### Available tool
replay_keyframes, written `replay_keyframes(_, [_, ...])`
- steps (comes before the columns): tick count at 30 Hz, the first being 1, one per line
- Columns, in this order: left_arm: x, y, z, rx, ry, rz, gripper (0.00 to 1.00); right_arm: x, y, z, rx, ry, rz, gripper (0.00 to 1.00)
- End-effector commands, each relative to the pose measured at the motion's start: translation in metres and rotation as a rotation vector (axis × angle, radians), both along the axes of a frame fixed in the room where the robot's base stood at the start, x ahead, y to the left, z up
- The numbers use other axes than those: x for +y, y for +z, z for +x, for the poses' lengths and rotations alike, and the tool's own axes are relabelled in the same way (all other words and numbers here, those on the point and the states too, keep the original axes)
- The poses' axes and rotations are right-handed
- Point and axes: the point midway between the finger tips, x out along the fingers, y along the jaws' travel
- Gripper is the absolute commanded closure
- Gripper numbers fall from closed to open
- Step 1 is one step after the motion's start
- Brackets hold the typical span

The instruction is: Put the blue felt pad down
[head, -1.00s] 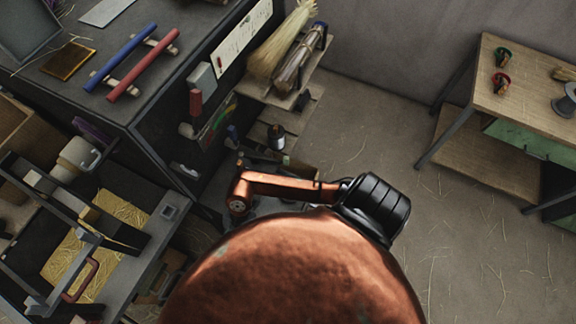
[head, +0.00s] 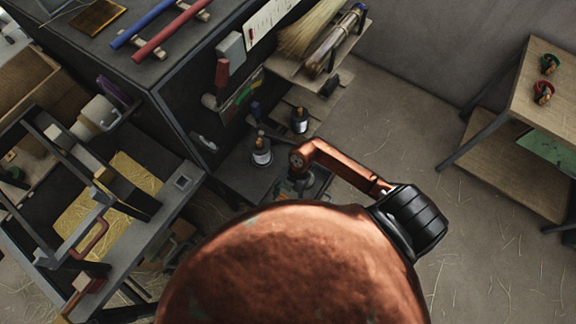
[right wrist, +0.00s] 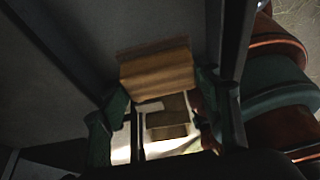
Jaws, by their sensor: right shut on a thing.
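No blue felt pad can be made out in either view. That view is dark, and I cannot tell whether any of the block's faces are blue felt. My left gripper is in neither view.
The dark cabinet (head: 170,75) carries a blue bar (head: 150,27) and a red bar (head: 178,34). A framed bench with a yellow straw mat (head: 110,190) is at left. A wooden table (head: 550,95) is at right, with open floor between.

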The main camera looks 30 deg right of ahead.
Motion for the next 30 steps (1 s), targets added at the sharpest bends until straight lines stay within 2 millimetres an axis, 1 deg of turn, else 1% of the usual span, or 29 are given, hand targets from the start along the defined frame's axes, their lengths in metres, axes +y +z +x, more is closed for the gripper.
replay_keyframes(1, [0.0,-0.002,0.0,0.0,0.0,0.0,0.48,-0.003,-0.005,0.001,0.001,-0.001,0.001,0.69])
replay_keyframes(8, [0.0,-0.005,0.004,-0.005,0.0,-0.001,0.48,-0.013,-0.016,0.002,0.0,-0.001,0.001,0.69])
replay_keyframes(9, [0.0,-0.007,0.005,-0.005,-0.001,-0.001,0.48,-0.016,-0.021,0.003,0.001,-0.003,0.0,0.69])
replay_keyframes(12, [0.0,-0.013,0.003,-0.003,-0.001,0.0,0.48,-0.015,-0.038,0.002,0.003,-0.002,0.002,0.69])
replay_keyframes(15, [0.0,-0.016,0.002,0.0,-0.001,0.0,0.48,-0.015,-0.049,0.002,0.002,-0.001,0.001,0.69])
replay_keyframes(26, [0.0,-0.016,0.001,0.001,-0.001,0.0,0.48,-0.016,-0.052,0.003,-0.001,0.0,-0.001,0.69])
replay_keyframes(27, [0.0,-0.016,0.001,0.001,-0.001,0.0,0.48,-0.016,-0.051,0.003,-0.001,0.0,-0.001,0.4])
replay_keyframes(30, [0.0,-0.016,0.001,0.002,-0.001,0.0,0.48,-0.016,-0.051,0.003,-0.001,0.0,-0.001,0.33])
